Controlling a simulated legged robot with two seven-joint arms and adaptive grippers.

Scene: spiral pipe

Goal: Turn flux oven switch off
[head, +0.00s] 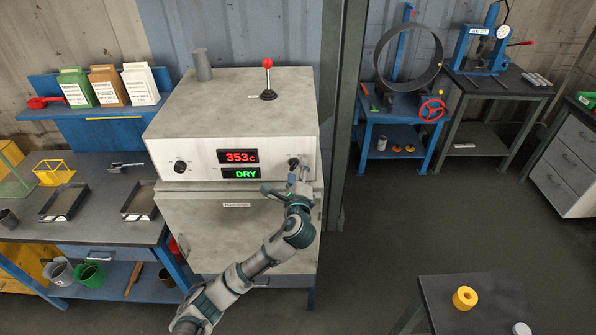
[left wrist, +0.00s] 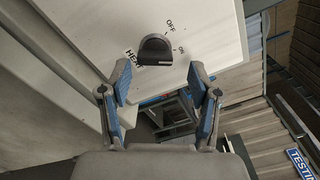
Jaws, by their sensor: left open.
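The flux oven (head: 170,120) is a large grey-white box with a red display (head: 238,156) reading 353 C and a green one (head: 240,173) reading DRY. Its dark round switch (head: 293,162) is on the front panel, right of the displays. In the left wrist view the switch (left wrist: 155,48) is a black knob with OFF, ON and partly hidden HEAT lettering around it; its setting is unclear. My left gripper (head: 298,177) is at the panel's right end. In the wrist view its open fingers (left wrist: 160,70) stand either side, below the knob, with nothing between them. Contact is not visible.
A second knob (head: 180,167) is on the panel's left. A red-topped lever (head: 267,80) stands on the oven. A green post (head: 345,120) rises close to the oven's right side. A cluttered workbench (head: 100,215) is at left. Open floor (head: 390,230) lies to the right.

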